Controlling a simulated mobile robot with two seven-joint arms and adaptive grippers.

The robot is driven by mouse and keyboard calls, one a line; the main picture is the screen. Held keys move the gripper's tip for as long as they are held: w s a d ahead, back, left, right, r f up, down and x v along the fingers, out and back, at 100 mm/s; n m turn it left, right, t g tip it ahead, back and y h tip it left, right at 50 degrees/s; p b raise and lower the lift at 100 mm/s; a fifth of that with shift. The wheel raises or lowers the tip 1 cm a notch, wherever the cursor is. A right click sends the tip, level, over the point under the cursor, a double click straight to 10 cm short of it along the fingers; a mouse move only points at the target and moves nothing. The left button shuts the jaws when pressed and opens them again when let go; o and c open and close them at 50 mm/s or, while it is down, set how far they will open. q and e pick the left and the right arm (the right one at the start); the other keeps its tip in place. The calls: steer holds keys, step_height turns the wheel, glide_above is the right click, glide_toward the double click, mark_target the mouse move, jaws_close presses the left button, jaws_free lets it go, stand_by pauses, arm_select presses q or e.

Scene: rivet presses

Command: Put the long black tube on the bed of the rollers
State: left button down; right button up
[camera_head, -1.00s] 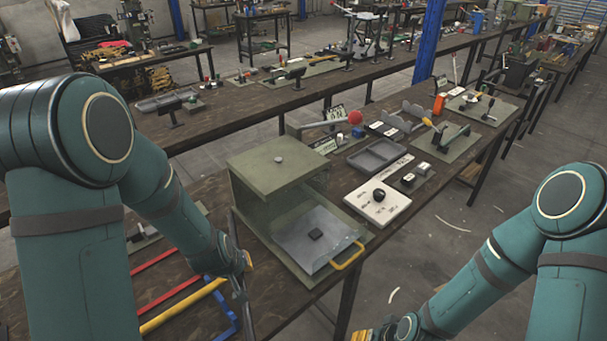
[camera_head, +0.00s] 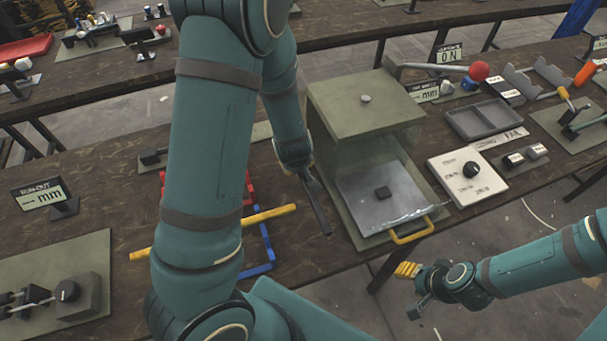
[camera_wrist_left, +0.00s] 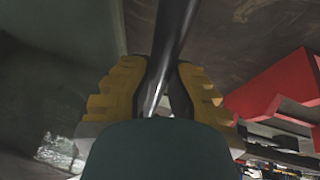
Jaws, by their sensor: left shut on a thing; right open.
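The long black tube (camera_head: 319,207) is in my left gripper (camera_head: 297,168), slanting down towards the front right, just left of the grey-green press with the clear guard. In the left wrist view the tube (camera_wrist_left: 175,28) sits between the yellow pads of the left gripper (camera_wrist_left: 162,88), which are shut on it. Much of the left gripper is hidden in the head view. My right gripper (camera_head: 408,289) is open and empty, off the table's front edge at the lower right. I cannot clearly make out a bed of rollers in these views.
The press (camera_head: 350,135) has a yellow handle (camera_head: 411,232) at its front. A yellow bar (camera_head: 270,214), blue bars (camera_head: 262,268) and red bars lie left of the tube. A white control box (camera_head: 466,178) and a grey tray (camera_head: 484,119) are right of the press.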

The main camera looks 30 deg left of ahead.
mark_target(298, 180)
arm_select(q)
step_height(298, 180, down, 4)
steer(key=shift+f+b, duration=0.25)
steer(key=shift+b, duration=0.5)
steer(key=shift+w+f, duration=0.1)
steer(key=shift+f, duration=0.1)
steer(key=shift+f, duration=0.1)
steer(key=c, duration=1.1)
jaws_free()
